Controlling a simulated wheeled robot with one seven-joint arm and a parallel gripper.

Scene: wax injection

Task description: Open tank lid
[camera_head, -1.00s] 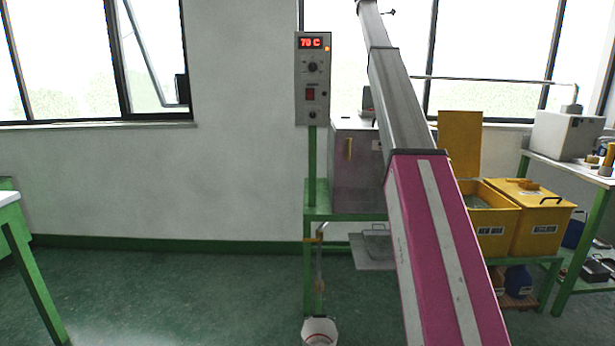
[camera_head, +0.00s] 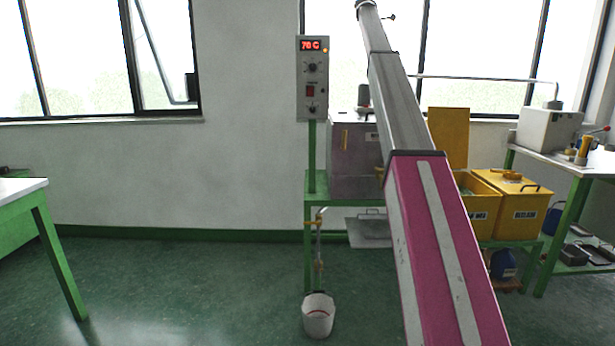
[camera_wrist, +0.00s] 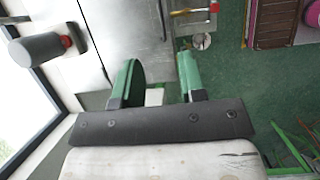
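A grey metal tank (camera_head: 352,160) stands on a green stand below a window, partly hidden behind my arm. A dark cylinder shows at its top, and a yellow handle (camera_head: 345,139) on its front. I cannot make out the lid clearly in the head view. In the wrist view a shiny metal surface (camera_wrist: 125,30) lies beyond the fingers, with a grey cylinder with a red part (camera_wrist: 40,47) at left. My gripper (camera_wrist: 157,85) has its two green fingers apart with nothing gripped. It is outside the head view.
A control box (camera_head: 312,78) on a green post reads about 70 C. A white bucket (camera_head: 318,315) stands on the floor below the stand. Yellow bins (camera_head: 511,205) are at right, one with a raised lid. A table (camera_head: 25,190) is at left. The floor between is clear.

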